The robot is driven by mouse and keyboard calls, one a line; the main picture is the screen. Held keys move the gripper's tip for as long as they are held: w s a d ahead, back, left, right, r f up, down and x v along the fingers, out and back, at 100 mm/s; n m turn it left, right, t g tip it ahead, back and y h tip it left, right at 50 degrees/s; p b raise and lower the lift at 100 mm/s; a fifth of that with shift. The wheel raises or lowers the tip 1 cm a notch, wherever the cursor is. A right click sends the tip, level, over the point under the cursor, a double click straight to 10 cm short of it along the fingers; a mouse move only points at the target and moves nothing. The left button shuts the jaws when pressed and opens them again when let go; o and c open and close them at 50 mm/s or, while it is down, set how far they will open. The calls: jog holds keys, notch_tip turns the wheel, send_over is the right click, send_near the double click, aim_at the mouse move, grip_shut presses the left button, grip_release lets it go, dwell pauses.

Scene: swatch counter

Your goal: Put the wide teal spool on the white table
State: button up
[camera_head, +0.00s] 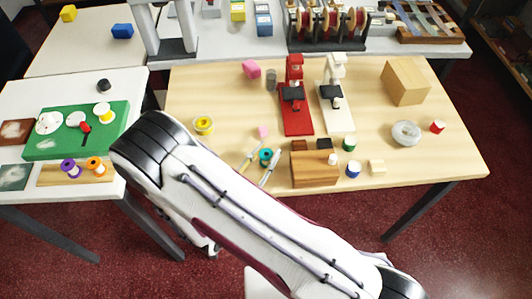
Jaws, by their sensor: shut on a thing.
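The wooden table (215,90) holds red and white stands, a wooden block (315,170), a yellow spool (203,125), and several small spools. On the white table, the green mat (45,145) and a wooden rack (50,178) with purple and orange spools take up room. A black knob (103,86) stands behind.

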jog(key=shift+f, duration=0.1)
jog(key=o, duration=0.9)
jog(key=shift+v, duration=3.9)
jog(key=shift+f, duration=0.2)
jog(key=shift+o, duration=0.7)
